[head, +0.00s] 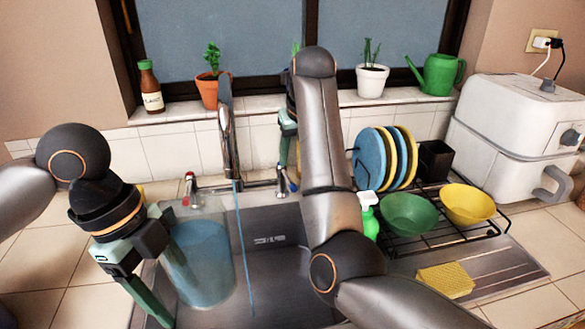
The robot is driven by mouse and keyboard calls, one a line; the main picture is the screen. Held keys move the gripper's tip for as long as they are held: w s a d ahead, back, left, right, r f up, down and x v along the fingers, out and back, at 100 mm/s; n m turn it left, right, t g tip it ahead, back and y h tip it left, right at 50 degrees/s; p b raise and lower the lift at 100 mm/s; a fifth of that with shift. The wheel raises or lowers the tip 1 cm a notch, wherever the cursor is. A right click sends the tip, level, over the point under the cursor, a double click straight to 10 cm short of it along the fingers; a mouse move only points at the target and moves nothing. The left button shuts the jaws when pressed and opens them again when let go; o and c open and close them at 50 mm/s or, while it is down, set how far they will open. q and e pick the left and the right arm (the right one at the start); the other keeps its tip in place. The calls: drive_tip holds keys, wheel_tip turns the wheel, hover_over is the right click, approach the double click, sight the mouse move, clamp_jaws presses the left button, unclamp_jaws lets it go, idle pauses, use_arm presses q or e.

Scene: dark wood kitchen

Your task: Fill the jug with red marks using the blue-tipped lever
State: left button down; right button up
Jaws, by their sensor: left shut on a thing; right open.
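A clear jug (203,262) holds blue-looking water and stands or hangs over the left part of the sink; I cannot make out red marks on it. My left gripper (150,265) is shut on the jug at its left side. The tap (228,130) rises behind the sink, and a thin blue stream (245,260) falls from it, appearing just right of the jug. The blue-tipped lever (285,182) is right of the tap, the red-tipped lever (190,188) left of it. My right gripper (286,150) is open, just above the blue-tipped lever, partly hidden by my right arm.
Right of the sink (275,245), a dish rack (440,232) holds upright plates (370,160), a green bowl (408,213) and a yellow bowl (467,204). A green spray bottle (369,215) stands beside my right arm. A yellow sponge (445,281) lies in front. Potted plants line the sill.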

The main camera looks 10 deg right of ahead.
drive_tip(key=v, duration=0.3)
drive_tip(key=shift+s+r, duration=0.1)
drive_tip(key=shift+r, duration=0.25)
